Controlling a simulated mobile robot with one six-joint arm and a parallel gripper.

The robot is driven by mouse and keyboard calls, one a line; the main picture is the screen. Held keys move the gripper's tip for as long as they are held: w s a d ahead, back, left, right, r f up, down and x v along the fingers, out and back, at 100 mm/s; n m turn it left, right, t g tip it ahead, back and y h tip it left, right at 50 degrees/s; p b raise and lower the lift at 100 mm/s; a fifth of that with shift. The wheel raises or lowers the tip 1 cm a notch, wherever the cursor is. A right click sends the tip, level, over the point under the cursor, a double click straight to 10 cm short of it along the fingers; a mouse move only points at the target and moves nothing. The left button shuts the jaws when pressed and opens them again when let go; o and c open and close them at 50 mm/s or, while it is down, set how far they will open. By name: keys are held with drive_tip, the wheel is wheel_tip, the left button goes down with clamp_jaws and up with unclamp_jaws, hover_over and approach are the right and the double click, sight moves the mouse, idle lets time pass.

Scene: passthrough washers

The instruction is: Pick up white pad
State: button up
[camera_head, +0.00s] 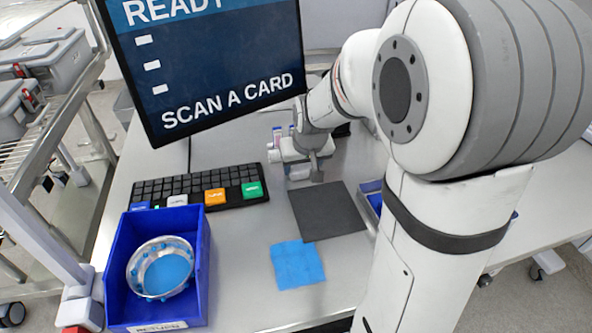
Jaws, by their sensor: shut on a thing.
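My gripper (305,172) is low over the bench, just beyond the far edge of the dark grey mat (328,212). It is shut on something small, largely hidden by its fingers. A pale patch shows at the fingertips, but I cannot tell for sure that it is the white pad. No separate white pad is clear elsewhere on the bench. A flat blue square pad (297,265) lies at the near edge of the mat.
A blue bin (203,262) holding a round metal basket (160,268) stands at front left. Behind it is a black keyboard (190,185) with coloured blocks at its near edge. A monitor (215,65) stands behind. Small vials (277,135) are beside my gripper. A blue tray (374,197) lies right.

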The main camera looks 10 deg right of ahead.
sight(302, 167)
wheel_tip(302, 167, up, 10)
idle(0.6)
drive_tip(key=o, duration=0.3)
drive_tip(key=shift+c, duration=1.2)
